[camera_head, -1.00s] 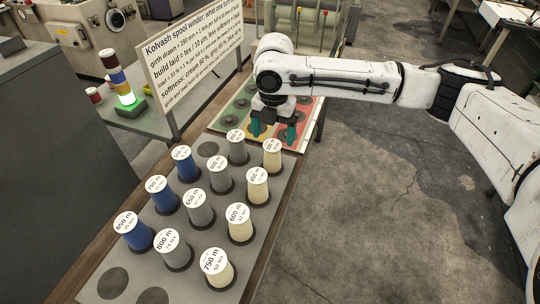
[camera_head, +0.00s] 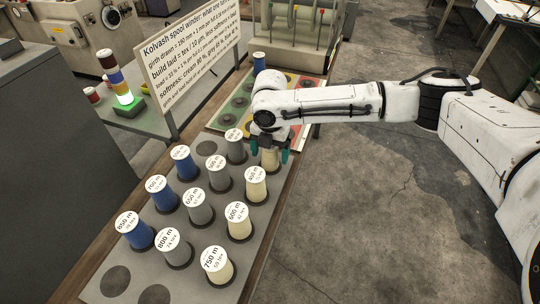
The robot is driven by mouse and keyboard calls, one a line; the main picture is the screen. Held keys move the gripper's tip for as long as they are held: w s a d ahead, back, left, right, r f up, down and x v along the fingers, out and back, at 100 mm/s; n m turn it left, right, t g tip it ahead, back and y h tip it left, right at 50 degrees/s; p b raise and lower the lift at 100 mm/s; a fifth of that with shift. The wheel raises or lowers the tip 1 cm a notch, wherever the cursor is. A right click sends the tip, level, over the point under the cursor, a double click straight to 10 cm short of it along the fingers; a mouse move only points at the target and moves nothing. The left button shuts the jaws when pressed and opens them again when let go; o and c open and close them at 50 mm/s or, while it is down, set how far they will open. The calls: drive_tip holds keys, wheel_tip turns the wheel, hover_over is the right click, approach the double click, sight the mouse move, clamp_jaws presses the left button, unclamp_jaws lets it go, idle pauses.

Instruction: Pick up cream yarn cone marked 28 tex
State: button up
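The far cream yarn cone (camera_head: 270,159) stands upright in the right-hand column of the grey peg board (camera_head: 150,225). My gripper (camera_head: 268,150) is above and around its upper part, with one teal finger on each side. The fingers look open, and I cannot tell if either touches the cone. Its top label is hidden by my gripper. Three other cream cones stand nearer in the same column: one (camera_head: 256,186), one (camera_head: 239,222) and one marked 750 m (camera_head: 216,266). Their tex figures are too small to read surely.
Grey cones (camera_head: 235,148) and blue cones (camera_head: 161,196) stand in columns to the left. A sign (camera_head: 195,55) rises behind the board. A coloured board (camera_head: 235,106) lies beyond, with a blue cone (camera_head: 259,63) at its far end. Two near sockets are empty.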

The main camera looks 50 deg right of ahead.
drive_tip(key=c, duration=1.1)
drive_tip(key=shift+r, duration=0.1)
